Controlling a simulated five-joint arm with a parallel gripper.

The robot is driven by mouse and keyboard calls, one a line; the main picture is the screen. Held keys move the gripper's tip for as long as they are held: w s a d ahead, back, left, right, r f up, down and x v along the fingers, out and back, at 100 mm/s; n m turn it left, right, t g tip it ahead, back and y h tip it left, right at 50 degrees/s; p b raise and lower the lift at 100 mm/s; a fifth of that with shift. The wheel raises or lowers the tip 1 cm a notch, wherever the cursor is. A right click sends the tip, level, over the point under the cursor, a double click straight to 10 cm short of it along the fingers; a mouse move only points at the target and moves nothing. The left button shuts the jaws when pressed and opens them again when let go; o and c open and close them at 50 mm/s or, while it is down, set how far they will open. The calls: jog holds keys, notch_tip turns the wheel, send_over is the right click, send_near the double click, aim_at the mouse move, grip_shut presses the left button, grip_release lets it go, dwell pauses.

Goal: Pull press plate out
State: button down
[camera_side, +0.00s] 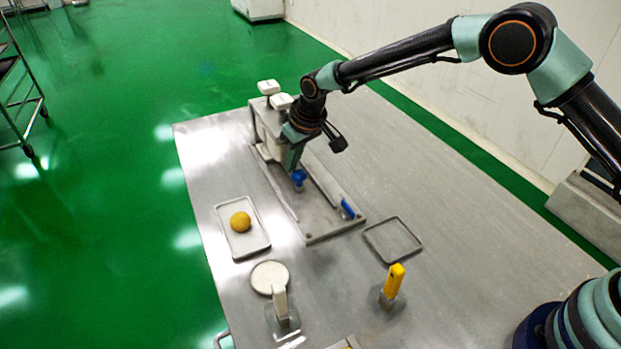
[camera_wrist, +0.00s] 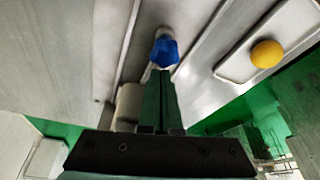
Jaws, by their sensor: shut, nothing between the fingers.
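The encrusting machine is a metal frame with rails (camera_side: 318,236) on the table, with a white block (camera_side: 268,128) at its far end. A blue knob (camera_side: 299,176) on a pale stem shows between the rails; it also shows in the wrist view (camera_wrist: 165,51). I cannot tell which part is the press plate. My gripper (camera_side: 292,168) points down at the machine, right by this knob. In the wrist view its green fingers (camera_wrist: 160,78) are shut with nothing between them, their tips close to the knob. Whether they touch it is unclear.
A second blue part (camera_side: 347,209) is at the machine's near end. A white tray (camera_side: 258,243) with a yellow ball (camera_side: 240,221) lies left. A round white dish (camera_side: 269,276), an empty square tray (camera_side: 372,233) and a yellow-handled tool (camera_side: 393,281) stand nearer. The table's right side is clear.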

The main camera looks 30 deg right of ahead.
jog(key=shift+s, duration=0.2)
jog(key=shift+y, duration=0.3)
jog(key=s, duration=2)
jog(key=shift+s, duration=0.1)
jog(key=shift+s+g, duration=0.25)
jog(key=shift+g, duration=0.05)
jog(key=shift+f, duration=0.1)
jog(key=shift+s, duration=0.1)
jog(key=a+v, duration=0.2)
jog(key=v, duration=0.7)
jog(key=s+d+r+m+t+h, duration=0.1)
jog(key=d+r, duration=0.4)
jog(key=d, duration=0.6)
jog(key=s+d+r+m+t+h, duration=0.1)
jog(key=s+d+r+m, duration=0.1)
jog(key=d+r, duration=0.4)
jog(key=shift+s+d+r+m+t, duration=0.25)
jog(key=shift+s+d, duration=0.35)
jog(key=shift+d, duration=2.1)
